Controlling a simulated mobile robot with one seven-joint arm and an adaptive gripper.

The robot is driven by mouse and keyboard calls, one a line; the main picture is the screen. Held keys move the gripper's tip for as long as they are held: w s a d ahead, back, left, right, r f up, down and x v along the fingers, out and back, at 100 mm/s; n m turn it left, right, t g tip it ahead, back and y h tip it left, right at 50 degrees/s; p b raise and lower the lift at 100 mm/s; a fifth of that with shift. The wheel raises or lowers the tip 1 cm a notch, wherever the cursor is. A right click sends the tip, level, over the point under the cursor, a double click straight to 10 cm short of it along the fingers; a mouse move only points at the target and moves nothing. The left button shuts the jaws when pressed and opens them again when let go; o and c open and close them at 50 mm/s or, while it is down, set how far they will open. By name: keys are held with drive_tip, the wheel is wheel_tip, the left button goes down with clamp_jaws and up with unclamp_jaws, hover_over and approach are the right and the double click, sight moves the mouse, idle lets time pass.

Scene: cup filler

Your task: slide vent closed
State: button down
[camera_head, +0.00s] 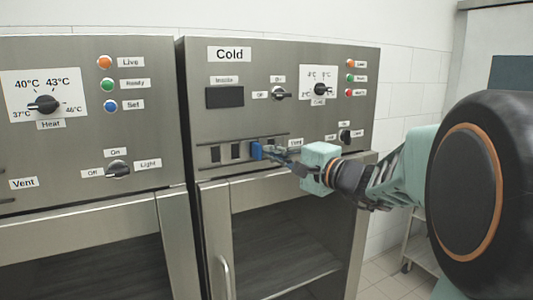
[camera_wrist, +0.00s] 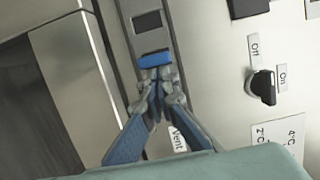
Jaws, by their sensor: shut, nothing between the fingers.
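The vent slider on the Cold cabinet is a narrow horizontal strip (camera_head: 228,147) with dark square openings. Its blue tab (camera_head: 256,151) sits right of the visible openings in the head view. In the wrist view the blue tab (camera_wrist: 154,60) is at the tips of my gripper, with dark openings beyond it. My gripper (camera_head: 271,150) is shut, its fingertips against or very near the tab; it also shows in the wrist view (camera_wrist: 158,75). I cannot tell whether they touch. The Vent label (camera_wrist: 179,139) is partly hidden behind a finger.
Knobs stand out from the Cold panel: the light knob (camera_head: 345,136) near my wrist and another (camera_head: 279,93) above. The Heat cabinet (camera_head: 85,120) stands to the left.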

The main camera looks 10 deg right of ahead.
sight(257, 151)
drive_tip(key=shift+s+a+f+b, duration=0.1)
drive_tip(key=shift+s+a+b, duration=0.1)
drive_tip(key=shift+a+b, duration=0.35)
drive_tip(key=shift+s+a+f+b, duration=0.1)
drive_tip(key=shift+s+a+b, duration=0.05)
drive_tip(key=shift+a+b, duration=0.4)
drive_tip(key=shift+s+a+r+b, duration=0.15)
drive_tip(key=shift+a+b, duration=0.2)
drive_tip(key=shift+b, duration=0.1)
drive_tip(key=shift+r, duration=0.1)
